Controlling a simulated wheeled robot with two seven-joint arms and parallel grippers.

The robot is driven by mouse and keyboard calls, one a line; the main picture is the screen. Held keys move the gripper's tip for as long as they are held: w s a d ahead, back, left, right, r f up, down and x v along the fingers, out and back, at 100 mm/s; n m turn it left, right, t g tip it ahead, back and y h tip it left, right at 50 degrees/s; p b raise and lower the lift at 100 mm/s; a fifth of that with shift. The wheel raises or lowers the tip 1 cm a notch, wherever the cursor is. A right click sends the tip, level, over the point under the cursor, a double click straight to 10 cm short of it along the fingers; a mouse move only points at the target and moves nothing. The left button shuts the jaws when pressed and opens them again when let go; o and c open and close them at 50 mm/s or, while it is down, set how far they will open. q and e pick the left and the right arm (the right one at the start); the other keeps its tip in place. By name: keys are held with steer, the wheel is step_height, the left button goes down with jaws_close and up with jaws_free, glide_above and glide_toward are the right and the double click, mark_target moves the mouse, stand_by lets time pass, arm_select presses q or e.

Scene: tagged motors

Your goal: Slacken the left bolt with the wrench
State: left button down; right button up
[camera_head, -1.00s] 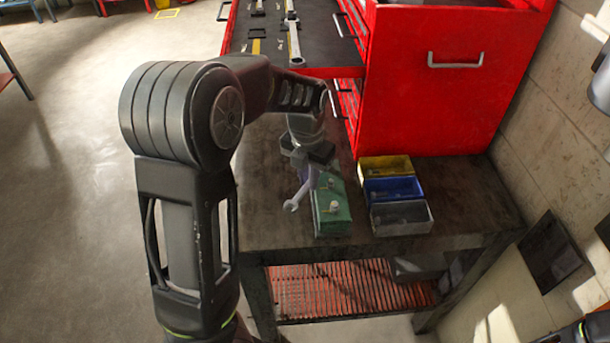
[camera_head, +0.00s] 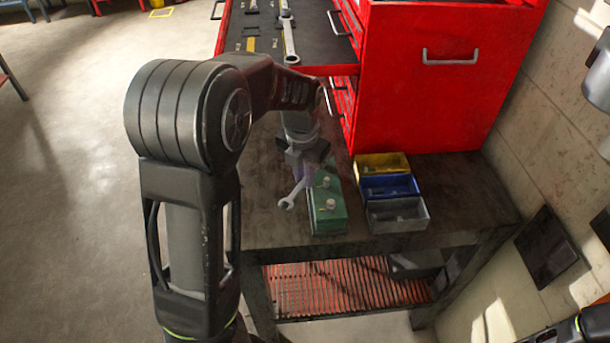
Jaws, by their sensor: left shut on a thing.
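A green motor block (camera_head: 328,218) sits on the dark workbench near its front edge. Two pale bolts stand up from its top, one farther back (camera_head: 325,181) and one nearer the front (camera_head: 331,204). My left gripper (camera_head: 306,172) is over the block's back-left side, pointing down, and is shut on the wrench (camera_head: 293,194). The wrench's open-ended head hangs out at the left of the block, apart from both bolts. Its other end is hidden at the gripper. My right gripper is out of view.
Yellow (camera_head: 382,165), blue (camera_head: 389,187) and grey (camera_head: 398,215) bins stand right of the block. A red tool cabinet (camera_head: 440,100) rises behind, its open drawer (camera_head: 262,42) holding more wrenches. The bench left of the wrench is bare.

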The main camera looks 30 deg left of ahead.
arm_select(q)
steer(key=shift+r, duration=0.8)
stand_by(0.7)
steer(key=shift+r, duration=0.95)
steer(key=a+m, duration=0.2)
steer(key=m, duration=0.1)
steer(key=shift+w+a, duration=0.15)
steer(key=shift+a, duration=0.1)
steer(key=a+m, duration=0.1)
steer(key=w+a+m, duration=0.1)
steer(key=m, duration=0.1)
steer(key=shift+a, duration=0.2)
